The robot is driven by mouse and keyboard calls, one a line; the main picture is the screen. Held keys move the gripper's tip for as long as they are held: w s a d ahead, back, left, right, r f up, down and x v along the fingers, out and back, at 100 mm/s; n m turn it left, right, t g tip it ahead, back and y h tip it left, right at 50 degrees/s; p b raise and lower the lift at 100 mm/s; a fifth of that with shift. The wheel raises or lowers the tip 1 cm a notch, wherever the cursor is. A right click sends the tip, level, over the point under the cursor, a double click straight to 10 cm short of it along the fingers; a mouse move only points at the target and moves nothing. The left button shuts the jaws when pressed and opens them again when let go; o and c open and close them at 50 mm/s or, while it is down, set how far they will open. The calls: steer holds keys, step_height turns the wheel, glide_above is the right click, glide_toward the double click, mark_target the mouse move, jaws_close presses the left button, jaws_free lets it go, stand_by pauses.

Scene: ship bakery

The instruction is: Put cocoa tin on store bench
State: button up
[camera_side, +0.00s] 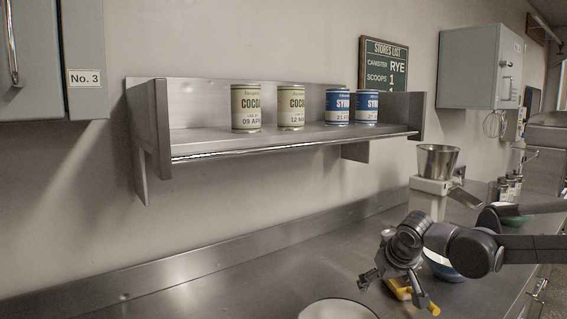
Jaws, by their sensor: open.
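Two cream cocoa tins stand upright on a metal wall shelf (190,138). The left cocoa tin (246,108) reads "09 APR" and the right cocoa tin (291,107) reads "12 N..", its end unclear. The steel bench (190,285) runs below the shelf along the wall; I cannot tell which part is the store bench. My gripper (398,294) is at the lower right, low over the bench, apart from the tins and well below them. It is open, with no tin between its fingers. A yellow thing (402,288) is partly hidden behind it.
Two blue syrup tins (338,106) stand right of the cocoa tins. A white bowl (338,309) sits at the front edge of view. A scale with a metal hopper (437,161) and a blue bowl (442,265) are at right. A "STORES LIST" board (384,65) hangs above. The left bench is clear.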

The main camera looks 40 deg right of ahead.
steer(key=w+d+f+m+g+h, duration=0.3)
steer(key=w+d+m+g+h, duration=0.2)
steer(key=w+d+m+h, duration=1)
steer(key=shift+w+d+f+n+y, duration=0.4)
steer(key=shift+d+y, duration=0.4)
steer(key=shift+d, duration=1.65)
steer(key=shift+w+d+f+n+y, duration=0.3)
steer(key=shift+d+y, duration=0.5)
steer(key=shift+d, duration=1.65)
steer(key=shift+w+d+f+n+y, duration=0.2)
steer(key=shift+w+d+f+y, duration=0.35)
steer(key=shift+d, duration=1.9)
steer(key=shift+r+y, duration=0.2)
steer(key=shift+y, duration=0.05)
steer(key=c, duration=1.7)
